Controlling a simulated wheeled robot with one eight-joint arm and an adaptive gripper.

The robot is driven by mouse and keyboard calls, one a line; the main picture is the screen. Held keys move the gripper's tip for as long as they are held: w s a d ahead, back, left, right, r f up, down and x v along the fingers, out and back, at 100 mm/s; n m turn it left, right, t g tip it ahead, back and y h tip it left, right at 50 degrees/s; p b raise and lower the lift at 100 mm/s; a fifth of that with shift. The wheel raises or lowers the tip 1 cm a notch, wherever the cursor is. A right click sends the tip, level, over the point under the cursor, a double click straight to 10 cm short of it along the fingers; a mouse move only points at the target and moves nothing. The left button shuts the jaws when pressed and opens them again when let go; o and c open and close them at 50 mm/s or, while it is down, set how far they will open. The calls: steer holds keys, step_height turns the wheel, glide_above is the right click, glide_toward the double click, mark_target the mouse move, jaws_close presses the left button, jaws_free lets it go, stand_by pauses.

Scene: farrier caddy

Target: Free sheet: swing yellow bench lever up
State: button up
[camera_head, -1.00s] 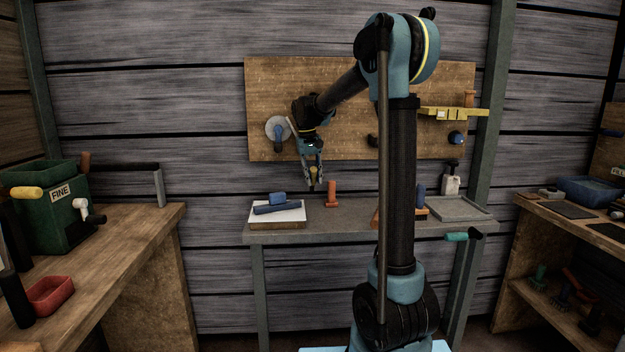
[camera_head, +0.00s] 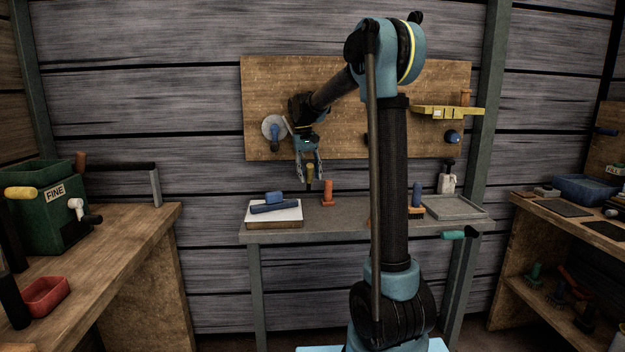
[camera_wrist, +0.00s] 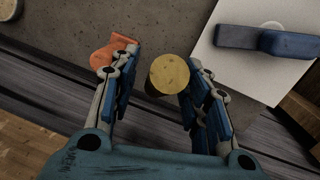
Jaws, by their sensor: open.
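The yellow lever end (camera_wrist: 170,73), a round knob seen end-on with a darker stem behind it, lies between my fingers in the wrist view. In the head view it is a small yellow grip (camera_head: 310,172) between the fingertips. My gripper (camera_head: 308,178) points down over the back of the grey bench, its fingers apart on both sides of the lever. In the wrist view the knob is close to the right finger; contact cannot be told. A white sheet (camera_head: 290,215) lies on a wooden block at left, under a dark blue bar (camera_head: 275,207). The lever's base is hidden.
An orange upright handle (camera_head: 327,192) stands just right of my gripper. A grey disc with a blue handle (camera_head: 274,131) hangs on the pegboard (camera_head: 350,90) behind. A grey tray (camera_head: 458,207) and a white bottle (camera_head: 447,182) are at the bench's right end.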

steer(key=shift+s+f+t, duration=0.3)
steer(key=shift+s+t, duration=0.2)
steer(key=shift+t, duration=0.1)
step_height(320, 180, up, 12)
steer(key=a, duration=0.2)
steer(key=s+d+f, duration=0.4)
steer(key=s, duration=0.5)
steer(key=s+d+f+m+y, duration=0.1)
steer(key=s+d+f, duration=0.4)
steer(key=s, duration=0.4)
steer(key=s+d+f+m+t+y, duration=0.1)
steer(key=s+d+f, duration=0.3)
steer(key=s, duration=0.5)
steer(key=shift+d+f, duration=0.25)
steer(key=shift+f, duration=0.45)
steer(key=s+d+f, duration=0.2)
steer(key=s+f, duration=0.9)
steer(key=f, duration=0.3)
steer(key=shift+s+d+f+t+h, duration=0.25)
steer(key=shift+d+f+t+h, duration=0.05)
steer(key=shift+d+t, duration=0.1)
